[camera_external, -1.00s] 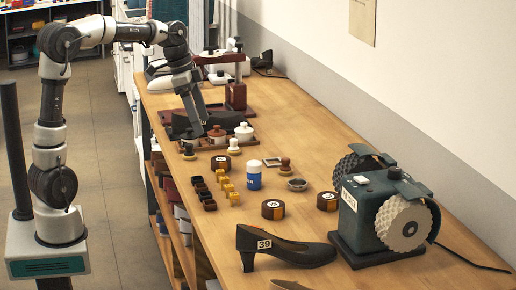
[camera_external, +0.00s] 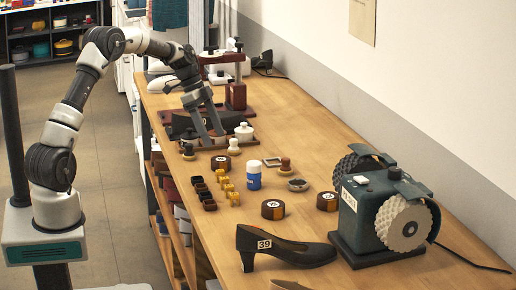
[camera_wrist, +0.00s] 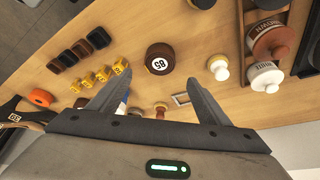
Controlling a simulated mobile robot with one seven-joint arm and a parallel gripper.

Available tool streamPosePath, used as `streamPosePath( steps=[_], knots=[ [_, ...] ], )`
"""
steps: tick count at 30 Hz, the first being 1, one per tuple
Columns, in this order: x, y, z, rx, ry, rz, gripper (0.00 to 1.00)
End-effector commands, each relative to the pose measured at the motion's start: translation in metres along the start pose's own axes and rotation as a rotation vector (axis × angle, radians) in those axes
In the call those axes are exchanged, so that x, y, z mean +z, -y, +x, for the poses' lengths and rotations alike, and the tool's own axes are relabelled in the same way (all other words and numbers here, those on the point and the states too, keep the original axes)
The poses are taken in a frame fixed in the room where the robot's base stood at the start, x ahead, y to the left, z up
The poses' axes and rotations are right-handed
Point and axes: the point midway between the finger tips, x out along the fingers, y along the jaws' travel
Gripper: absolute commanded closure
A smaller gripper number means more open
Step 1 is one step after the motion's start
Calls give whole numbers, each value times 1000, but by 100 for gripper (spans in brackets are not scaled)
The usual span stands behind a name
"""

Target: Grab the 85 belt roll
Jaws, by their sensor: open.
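The 85 belt roll (camera_wrist: 159,58) is a round dark brown roll with a white "85" label, lying flat on the wooden bench in the wrist view. In the external view it appears to be the roll (camera_external: 221,162) beside the yellow blocks; its label is unreadable there. My gripper (camera_wrist: 157,78) is open and empty. Its fingers point toward the roll, which shows just past and between the fingertips. In the external view my gripper (camera_external: 213,137) is above the bench, behind the roll and apart from it.
Yellow blocks (camera_external: 227,190) and dark blocks (camera_external: 202,191) stand left of the roll. A white-knobbed brush (camera_external: 233,147) and labelled jars (camera_wrist: 266,77) are close by. Two other rolls (camera_external: 272,209) (camera_external: 327,201), a blue-and-white bottle (camera_external: 254,176), a shoe (camera_external: 280,247) and a grinder (camera_external: 385,212) stand nearer.

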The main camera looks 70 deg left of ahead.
Motion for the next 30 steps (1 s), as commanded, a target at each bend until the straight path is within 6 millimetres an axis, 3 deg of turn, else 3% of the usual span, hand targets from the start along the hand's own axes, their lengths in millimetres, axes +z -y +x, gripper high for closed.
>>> streamPosePath(
  steps=[3, 11, 21, 28, 30],
  knots=[
    [0, 0, 18, 0, 0, 0, 29],
    [2, -1, 33, 1, 1, -1, 29],
    [7, -2, 77, 0, 1, 0, 29],
    [7, -1, 78, -2, 1, -1, 29],
    [7, -1, 78, -2, 1, -1, 41]
  ],
)
